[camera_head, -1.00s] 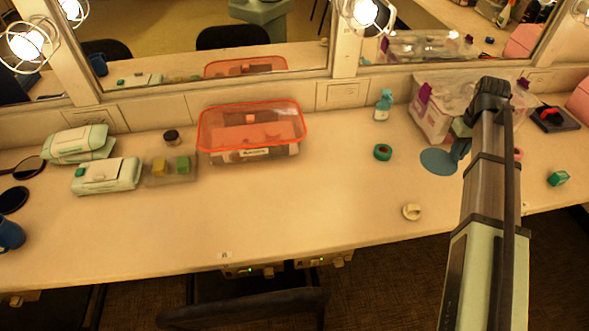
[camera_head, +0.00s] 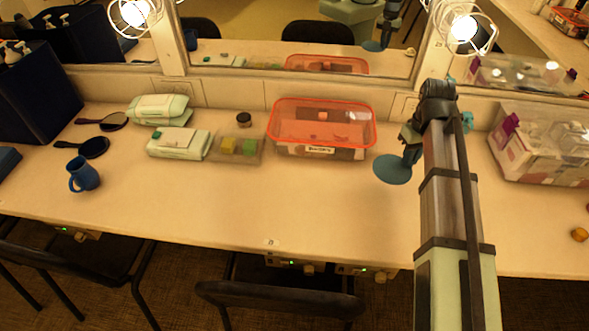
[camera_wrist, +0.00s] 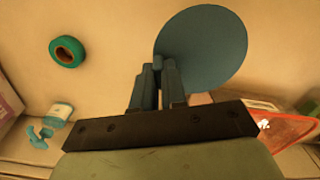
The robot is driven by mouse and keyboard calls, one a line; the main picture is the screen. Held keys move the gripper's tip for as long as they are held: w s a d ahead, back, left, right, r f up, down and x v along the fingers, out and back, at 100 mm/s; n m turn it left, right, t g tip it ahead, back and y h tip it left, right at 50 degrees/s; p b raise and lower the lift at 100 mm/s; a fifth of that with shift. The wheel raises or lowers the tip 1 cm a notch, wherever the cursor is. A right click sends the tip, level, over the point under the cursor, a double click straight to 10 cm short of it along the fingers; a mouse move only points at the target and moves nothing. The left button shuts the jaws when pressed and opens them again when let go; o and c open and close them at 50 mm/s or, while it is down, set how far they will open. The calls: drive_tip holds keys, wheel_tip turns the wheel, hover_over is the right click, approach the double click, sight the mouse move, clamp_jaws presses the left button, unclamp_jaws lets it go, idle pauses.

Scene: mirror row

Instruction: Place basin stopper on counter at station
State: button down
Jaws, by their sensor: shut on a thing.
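The basin stopper is a flat blue-grey disc (camera_head: 392,169). It is held by my gripper (camera_head: 411,150) over the counter (camera_head: 215,205), just right of the red-rimmed tub. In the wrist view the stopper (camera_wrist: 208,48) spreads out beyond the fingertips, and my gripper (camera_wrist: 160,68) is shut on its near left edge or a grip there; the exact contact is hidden. I cannot tell the stopper's height over the counter. A small marked label (camera_head: 271,242) sits on the counter's front edge.
The red-rimmed tub (camera_head: 320,135) stands close left of the stopper. A green tape roll (camera_wrist: 67,51) and a teal-capped bottle (camera_wrist: 58,115) lie near my gripper. A clear bin (camera_head: 540,150) is at right; wipes packs (camera_head: 180,143) and a blue mug (camera_head: 83,175) are left. The middle front counter is clear.

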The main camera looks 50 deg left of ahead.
sight(376, 169)
drive_tip(key=shift+n, duration=0.6)
drive_tip(key=s+a, duration=0.1)
drive_tip(key=s, duration=0.1)
drive_tip(key=s+a, duration=0.2)
drive_tip(key=s, duration=0.1)
drive_tip(key=s+a, duration=0.2)
drive_tip(key=s, duration=0.1)
drive_tip(key=shift+d, duration=0.25)
drive_tip(key=shift+m, duration=0.4)
drive_tip(key=shift+f, duration=0.1)
drive_tip(key=shift+f, duration=4.9)
drive_tip(key=shift+f, duration=0.1)
drive_tip(key=c, duration=1.6)
unclamp_jaws()
drive_tip(key=o, duration=0.4)
drive_tip(key=shift+o, duration=0.2)
